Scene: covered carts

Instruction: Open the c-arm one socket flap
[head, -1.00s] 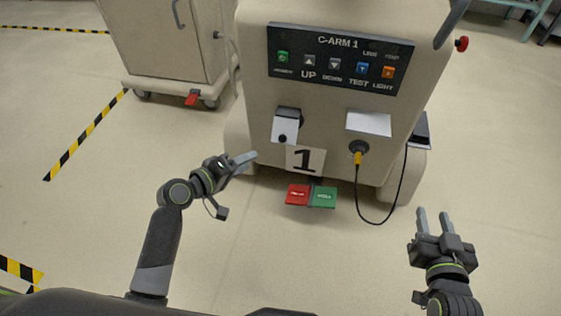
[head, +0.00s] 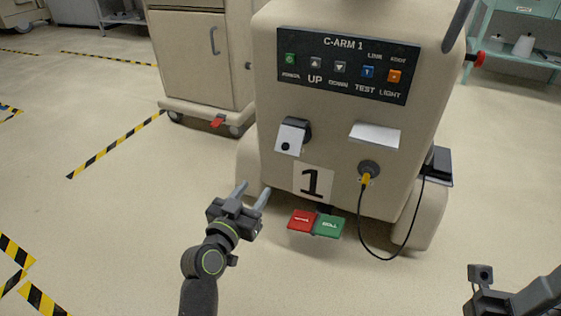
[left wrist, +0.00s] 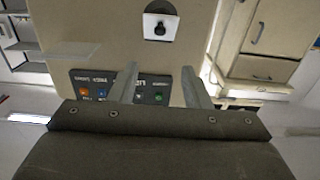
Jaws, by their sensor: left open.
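The C-arm one cart (head: 330,110) stands ahead, with a panel marked C-ARM 1. A white socket flap (head: 290,140) with a black knob hangs down on its front, left of centre, over a dark socket mostly hidden behind it. The flap also shows at the top of the left wrist view (left wrist: 152,27), which looks upside down. My left gripper (head: 253,191) is open and empty, below and left of the flap, apart from it. My right gripper (head: 488,296) is partly cut off at the lower right; its fingers cannot be made out.
A second white plate (head: 375,134) sticks out above a socket with a yellow plug (head: 366,179) and a hanging black cable. Red (head: 301,220) and green (head: 329,226) pedals lie low in front. Another cart (head: 200,60) stands behind left.

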